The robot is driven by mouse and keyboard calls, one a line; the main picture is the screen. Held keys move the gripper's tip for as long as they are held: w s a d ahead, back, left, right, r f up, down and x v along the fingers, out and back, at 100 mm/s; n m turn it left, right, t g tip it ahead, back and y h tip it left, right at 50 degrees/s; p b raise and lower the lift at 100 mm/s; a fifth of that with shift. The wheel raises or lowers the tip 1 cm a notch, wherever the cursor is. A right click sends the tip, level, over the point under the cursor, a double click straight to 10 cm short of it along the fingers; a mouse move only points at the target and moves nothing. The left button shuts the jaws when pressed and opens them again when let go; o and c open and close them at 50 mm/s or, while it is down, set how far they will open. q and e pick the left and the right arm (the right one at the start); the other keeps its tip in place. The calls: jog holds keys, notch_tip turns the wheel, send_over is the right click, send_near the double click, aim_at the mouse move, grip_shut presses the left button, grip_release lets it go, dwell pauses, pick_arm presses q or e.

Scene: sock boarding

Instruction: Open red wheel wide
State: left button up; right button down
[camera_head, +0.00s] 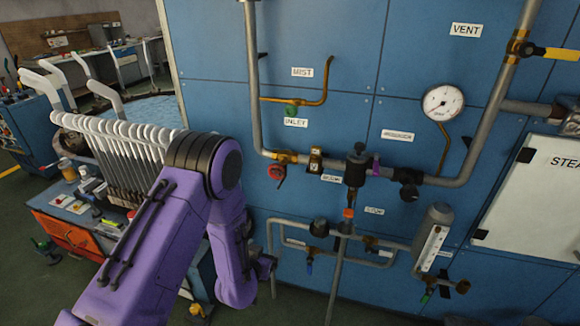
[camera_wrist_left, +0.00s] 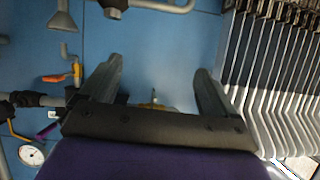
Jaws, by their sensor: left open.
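The red wheel (camera_head: 277,171) is a small round handle on a brass valve, at the left end of the horizontal grey pipe in the head view. My left gripper (camera_head: 268,266) is low in front of the blue panel, below the red wheel and apart from it. In the left wrist view my left gripper (camera_wrist_left: 158,68) has its two fingers spread wide with nothing between them. A small orange-red part (camera_wrist_left: 62,76) shows left of the fingers there; I cannot tell whether it is the red wheel. My right gripper is not in view.
A pressure gauge (camera_head: 443,102), a yellow lever (camera_head: 560,54) and a green knob (camera_head: 291,110) are on the blue panel (camera_head: 340,60). A dark valve (camera_head: 355,168) stands right of the red wheel. A rack of white sock forms (camera_head: 120,135) stands left.

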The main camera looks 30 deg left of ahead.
aim_at(276, 173)
pick_arm(q)
jog(key=w+a+r+m+t, duration=0.1)
jog(key=w+a+r+t, duration=0.15)
jog(key=w+r, duration=0.4)
jog(key=w+a+r+m+t, duration=0.2)
jog(key=w+r+t, duration=0.15)
jog(key=r, duration=0.65)
jog(key=shift+g+y, duration=0.4)
jog(key=shift+g, duration=0.1)
jog(key=p+x, duration=0.1)
jog(key=x, duration=0.2)
jog(key=p+x, duration=0.1)
jog(key=x, duration=0.2)
jog(key=f+p+x, duration=0.1)
jog(key=x, duration=0.2)
jog(key=shift+w, duration=0.55)
jog(key=c, duration=1)
